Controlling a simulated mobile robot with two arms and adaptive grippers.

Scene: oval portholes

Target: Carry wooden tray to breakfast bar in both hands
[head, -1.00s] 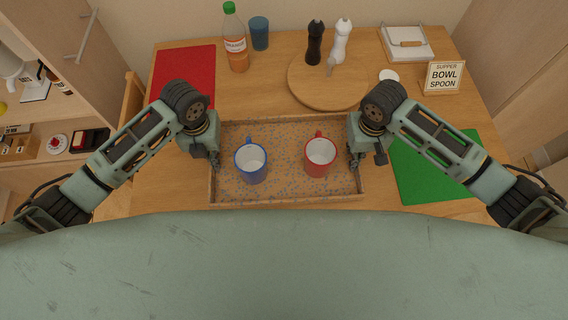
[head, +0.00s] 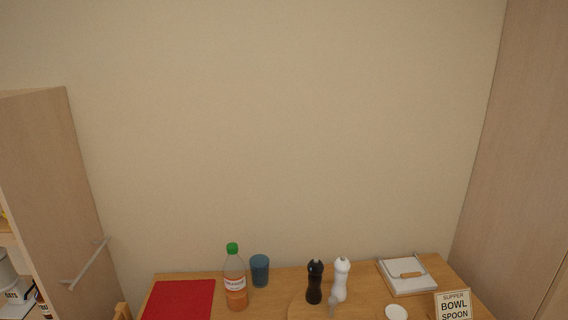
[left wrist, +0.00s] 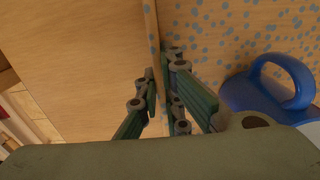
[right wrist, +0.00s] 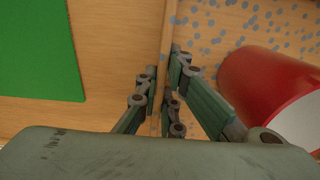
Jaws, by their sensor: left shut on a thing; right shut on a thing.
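The wooden tray shows only in the wrist views, with a blue-speckled inside. In the left wrist view my left gripper (left wrist: 168,98) is shut on the tray's side wall (left wrist: 152,35). A blue mug (left wrist: 265,95) stands in the tray just right of it. In the right wrist view my right gripper (right wrist: 166,98) is shut on the opposite side wall (right wrist: 168,35). A red mug (right wrist: 270,85) is in the tray beside it. The head view shows neither the tray nor my grippers. I cannot tell whether the tray is lifted off the wooden surface.
Along the table's far side stand a bottle (head: 235,280), a blue cup (head: 260,270), black (head: 315,282) and white (head: 340,280) mills, a white holder (head: 407,274) and a sign (head: 454,306). A red mat (head: 178,300) lies left. A green mat (right wrist: 40,50) lies near the right gripper.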

